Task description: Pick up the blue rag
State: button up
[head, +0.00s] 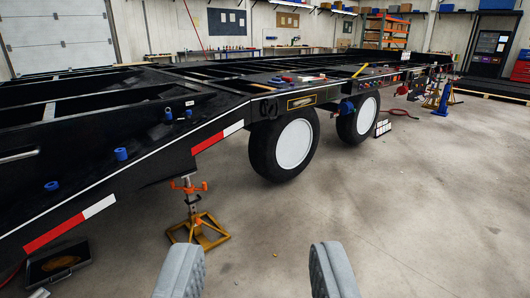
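My gripper (256,272) is at the bottom of the head view. Its two grey fingers are wide apart with only bare floor showing between them. No blue rag can be made out for certain. A small blue thing (346,107) shows at the trailer's side between the two wheels, too small to tell whether it is cloth. The black trailer frame (110,180) runs from the left front to the back right, well beyond my gripper. Several blue round pieces, such as one blue piece (121,154), sit on its near part.
An orange jack stand (199,228) stands on the floor beside the trailer, ahead and left. An open dark case (58,262) lies at lower left. A blue stand (443,99) and red hose (403,113) are farther right. The concrete floor (400,210) at right is clear.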

aim_at(277, 81)
jog(key=i+l+z, duration=0.15)
jog(key=i+z, duration=0.35)
jog(key=i, duration=0.45)
jog(key=i+j+z, duration=0.25)
jog(key=i+z, duration=0.25)
jog(key=i, duration=0.45)
jog(key=i+u, duration=0.25)
jog(key=i, duration=0.4)
jog(key=i+u, duration=0.25)
jog(key=i, duration=0.4)
jog(key=i+l+u, duration=0.25)
jog(key=i, duration=0.35)
jog(key=i+u, duration=0.2)
jog(key=i, duration=0.4)
jog(key=i+l+u, duration=0.25)
jog(key=i, duration=0.3)
jog(key=j, duration=0.1)
